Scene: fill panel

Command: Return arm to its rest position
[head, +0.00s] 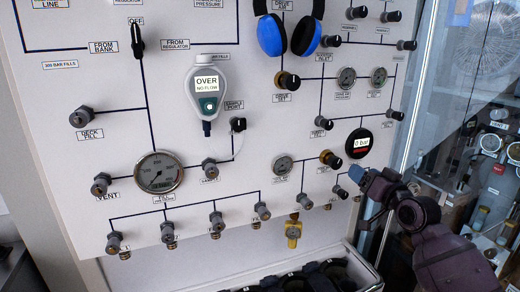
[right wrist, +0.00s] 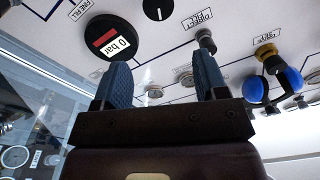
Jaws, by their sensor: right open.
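My right arm (head: 430,235) comes in from the lower right in the head view. Its gripper (head: 364,178) is in front of the panel's lower right part, just below the round black "0 bar" gauge (head: 359,143). In the right wrist view the two blue fingers stand apart with nothing between them, so the gripper (right wrist: 163,75) is open and empty. The "0 bar" gauge (right wrist: 113,38) shows beyond the left finger there. Whether a fingertip touches the panel is hard to tell. My left gripper is not in view.
The white fill panel (head: 110,85) carries several knobs, valves and gauges. A grey tester reading "OVER NO FLOW" (head: 208,88) and blue ear defenders (head: 271,36) hang on it. A bin with dark things (head: 365,272) stands below. A glass-fronted cabinet (head: 480,120) is at the right.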

